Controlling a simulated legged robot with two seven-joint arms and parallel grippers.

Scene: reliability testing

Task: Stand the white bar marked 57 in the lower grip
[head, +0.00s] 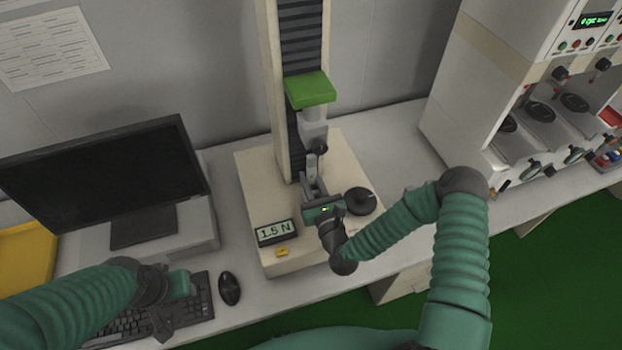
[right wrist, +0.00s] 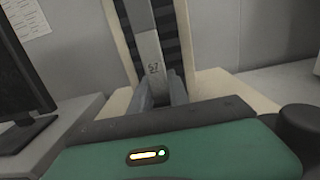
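The white bar marked 57 (right wrist: 152,62) stands nearly upright in the right wrist view, its number facing me. Its lower end goes down between the fingers of my right gripper (right wrist: 161,88), which look shut on it. In the head view my right gripper (head: 314,186) is at the test machine, just below the upper grip (head: 314,132). The lower grip is hidden behind my gripper, so I cannot tell whether the bar touches it. My left gripper (head: 165,312) is over the keyboard; its fingers are not clear.
The machine's base (head: 255,190) carries a display (head: 277,233) reading 1.5 N and a black knob (head: 360,201). A monitor (head: 100,185), keyboard (head: 120,318) and mouse (head: 229,288) are at left. A large white instrument (head: 470,90) stands at right. The bench between is clear.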

